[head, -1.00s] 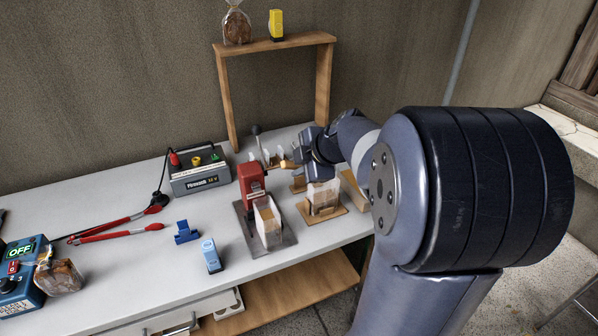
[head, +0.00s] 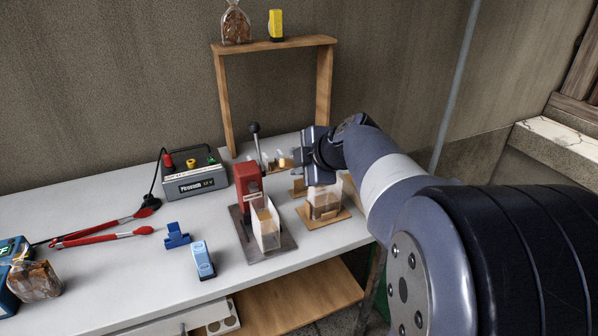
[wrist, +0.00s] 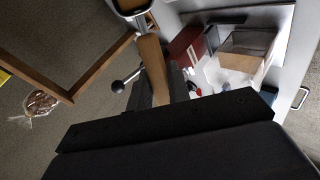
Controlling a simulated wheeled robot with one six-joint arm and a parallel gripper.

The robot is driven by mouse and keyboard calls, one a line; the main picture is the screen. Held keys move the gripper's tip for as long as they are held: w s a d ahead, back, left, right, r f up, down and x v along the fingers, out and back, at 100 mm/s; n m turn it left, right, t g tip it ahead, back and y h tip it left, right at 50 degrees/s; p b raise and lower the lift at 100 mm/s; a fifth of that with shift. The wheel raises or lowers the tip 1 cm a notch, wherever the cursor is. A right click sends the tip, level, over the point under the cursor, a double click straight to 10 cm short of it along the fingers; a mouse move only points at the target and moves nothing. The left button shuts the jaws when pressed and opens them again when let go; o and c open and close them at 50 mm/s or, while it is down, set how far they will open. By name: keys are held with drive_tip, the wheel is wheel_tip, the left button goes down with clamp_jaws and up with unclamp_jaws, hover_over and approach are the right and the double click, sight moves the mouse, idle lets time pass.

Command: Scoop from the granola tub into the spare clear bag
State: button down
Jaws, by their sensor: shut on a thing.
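My gripper (head: 306,162) is shut on a scoop, whose small brassy bowl (head: 285,162) points left above the table in the head view. The wrist view shows its wooden handle (wrist: 153,66) and metal bowl (wrist: 131,6); the contents are unclear. A clear bag (head: 325,202) stands open in a wooden holder just below my gripper. Another clear, box-shaped bag (head: 266,228) stands on the dark base of a red press, left of that holder. I cannot tell which is the spare. I cannot make out the granola tub; my arm covers the table's right end.
The red press (head: 248,184) has an upright black-knobbed lever close to the scoop. A wooden shelf frame (head: 326,90) rises behind, with a bread bag (head: 236,27) on top.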

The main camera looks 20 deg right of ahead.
drive_tip(key=shift+s+a+f+m+t+h+b, duration=0.15)
drive_tip(key=shift+t+b, duration=0.5)
drive_tip(key=shift+b, duration=2)
drive_tip(key=shift+s+d+f+m+t+h+b, duration=0.1)
drive_tip(key=shift+f+t+b, duration=0.4)
drive_tip(key=shift+b, duration=2.2)
drive_tip(key=shift+s+a+m+t+h+b, duration=0.15)
drive_tip(key=shift+t+b, duration=0.7)
drive_tip(key=shift+b, duration=1.8)
drive_tip(key=shift+r+t+b, duration=0.15)
drive_tip(key=shift+t+b, duration=0.15)
drive_tip(key=shift+b, duration=0.5)
drive_tip(key=shift+w+r+p, duration=0.1)
drive_tip(key=shift+p, duration=0.2)
